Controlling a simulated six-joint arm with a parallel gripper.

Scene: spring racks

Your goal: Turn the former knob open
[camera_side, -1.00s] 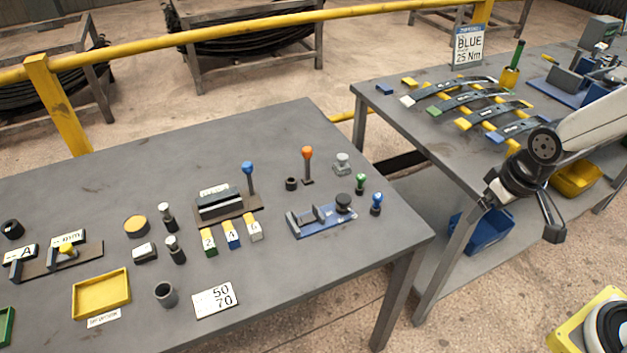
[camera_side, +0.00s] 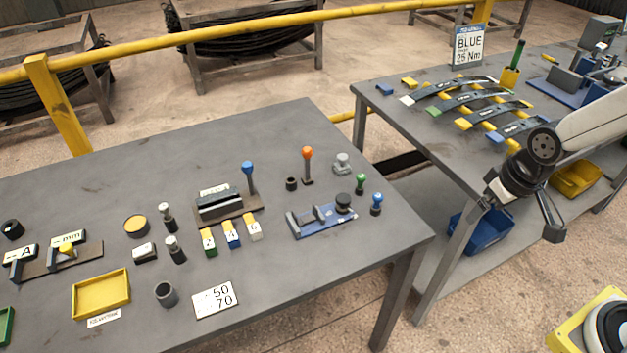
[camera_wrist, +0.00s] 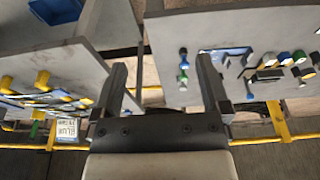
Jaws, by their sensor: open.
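A blue fixture (camera_side: 318,226) with a round black knob (camera_side: 343,201) on its right end stands near the right side of the left bench. A dark block on a brown base (camera_side: 222,213) stands left of it, with a blue-topped lever (camera_side: 248,170) upright at its back. No readable label tells which is the former. My gripper (camera_side: 520,218) is open and empty, out over the gap and right bench, well to the right of both. In the wrist view its two fingers (camera_wrist: 164,82) are spread with nothing between them.
Short blue (camera_side: 376,203) and green (camera_side: 361,183) knobs, a grey knob (camera_side: 342,163) and an orange-topped lever (camera_side: 307,154) crowd the fixture. A yellow tray (camera_side: 101,293) lies front left. The right bench holds leaf springs (camera_side: 470,100) and a BLUE 25 Nm sign (camera_side: 468,45).

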